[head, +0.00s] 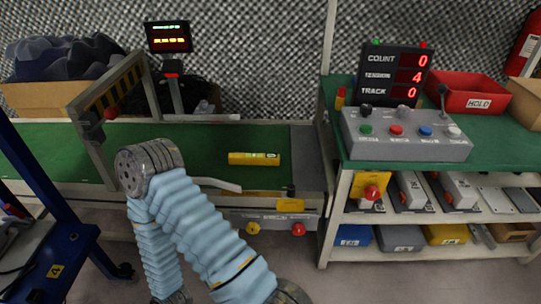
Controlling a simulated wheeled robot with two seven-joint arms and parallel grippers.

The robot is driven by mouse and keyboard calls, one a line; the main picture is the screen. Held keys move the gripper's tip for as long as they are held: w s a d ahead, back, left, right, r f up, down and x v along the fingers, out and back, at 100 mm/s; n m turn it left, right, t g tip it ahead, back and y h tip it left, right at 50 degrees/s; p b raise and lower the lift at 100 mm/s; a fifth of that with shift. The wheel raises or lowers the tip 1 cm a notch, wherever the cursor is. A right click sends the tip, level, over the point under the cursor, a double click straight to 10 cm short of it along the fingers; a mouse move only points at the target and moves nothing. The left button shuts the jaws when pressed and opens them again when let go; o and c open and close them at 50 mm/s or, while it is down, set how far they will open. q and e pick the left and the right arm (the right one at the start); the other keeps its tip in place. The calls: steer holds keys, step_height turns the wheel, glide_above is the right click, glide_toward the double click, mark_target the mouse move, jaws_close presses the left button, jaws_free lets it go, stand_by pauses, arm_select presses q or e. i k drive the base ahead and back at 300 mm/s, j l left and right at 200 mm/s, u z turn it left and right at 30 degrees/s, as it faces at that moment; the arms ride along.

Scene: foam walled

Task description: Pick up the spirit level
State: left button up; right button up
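The spirit level (254,158), a short yellow bar with a small pale vial window toward its right end, lies flat on the green conveyor belt (215,140), near the belt's right end. One of my arms, in a light blue ribbed sleeve with grey joints, rises from the bottom and bends in front of the belt, left of the spirit level. It does not touch the level in this view. No fingertips of either gripper can be seen, and the level lies free on the belt.
A striped gate (112,90) spans the belt on the left. A curved white bar (218,184) lies along the front edge. A control box (405,134) and red HOLD bin (467,94) stand on the right bench. A blue cart (50,225) stands front left.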

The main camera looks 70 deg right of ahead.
mark_target(243, 159)
steer(key=z, duration=2.1)
steer(key=l+z, duration=0.2)
steer(key=z, duration=0.2)
steer(key=i+l+z, duration=0.1)
steer(key=z, duration=0.3)
steer(key=i+l+z, duration=0.1)
steer(key=z, duration=0.3)
steer(key=l, duration=0.1)
